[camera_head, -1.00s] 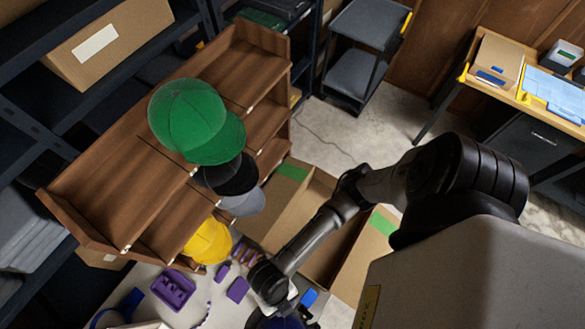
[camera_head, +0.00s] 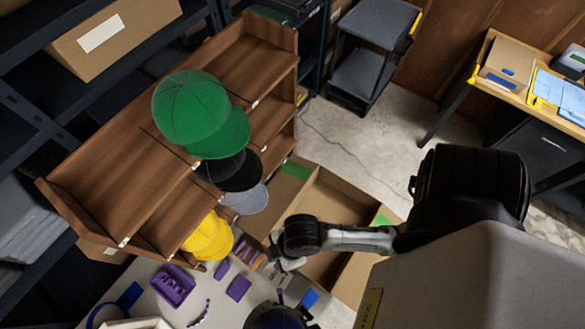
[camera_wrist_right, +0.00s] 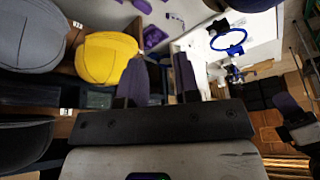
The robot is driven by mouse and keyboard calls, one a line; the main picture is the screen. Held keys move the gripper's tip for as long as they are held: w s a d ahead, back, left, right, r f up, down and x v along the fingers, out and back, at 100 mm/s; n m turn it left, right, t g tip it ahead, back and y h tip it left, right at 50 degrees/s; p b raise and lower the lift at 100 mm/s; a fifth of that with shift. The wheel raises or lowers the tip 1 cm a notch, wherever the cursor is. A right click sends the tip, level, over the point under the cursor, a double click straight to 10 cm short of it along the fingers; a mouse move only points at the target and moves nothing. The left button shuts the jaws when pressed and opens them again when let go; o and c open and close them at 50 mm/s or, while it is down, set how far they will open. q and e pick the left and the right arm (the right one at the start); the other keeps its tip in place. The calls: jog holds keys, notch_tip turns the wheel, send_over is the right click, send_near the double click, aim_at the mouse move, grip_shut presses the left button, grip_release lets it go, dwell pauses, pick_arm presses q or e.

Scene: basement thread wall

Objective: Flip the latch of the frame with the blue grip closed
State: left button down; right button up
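A blue ring-shaped frame (camera_head: 131,294) lies on the pale table at the lower left of the head view, partly cut off by the picture edge. The right wrist view shows a blue ring with darker blue blocks (camera_wrist_right: 235,50) on a white surface. Its latch is too small to make out. My right gripper (camera_head: 276,266) hangs over the table's far right edge, apart from the frame. In the wrist view its two fingers (camera_wrist_right: 160,75) stand apart with nothing between them. A dark shape that looks like my left gripper (camera_wrist_right: 288,110) shows at the right; its fingers are unclear.
Purple holders (camera_head: 172,286) and small purple pieces lie on the table. A yellow cap (camera_head: 210,238) and other caps line the wooden shelf (camera_head: 110,205). An open cardboard box (camera_head: 340,215) stands beside the table. A dark round object (camera_head: 277,316) is at the bottom.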

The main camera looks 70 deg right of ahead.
jog(key=s+d+m+h, duration=0.1)
jog(key=d+m, duration=0.4)
jog(key=d, duration=0.1)
jog(key=shift+s+d+r+t+h, duration=0.2)
jog(key=shift+s+d+t+h, duration=0.1)
jog(key=shift+h, duration=0.1)
notch_tip(320, 180, up, 9)
jog(key=s+d+m+p, duration=0.1)
jog(key=d+p, duration=0.1)
jog(key=p, duration=0.6)
jog(key=shift+d+m+h, duration=0.2)
jog(key=shift+m+h, duration=0.2)
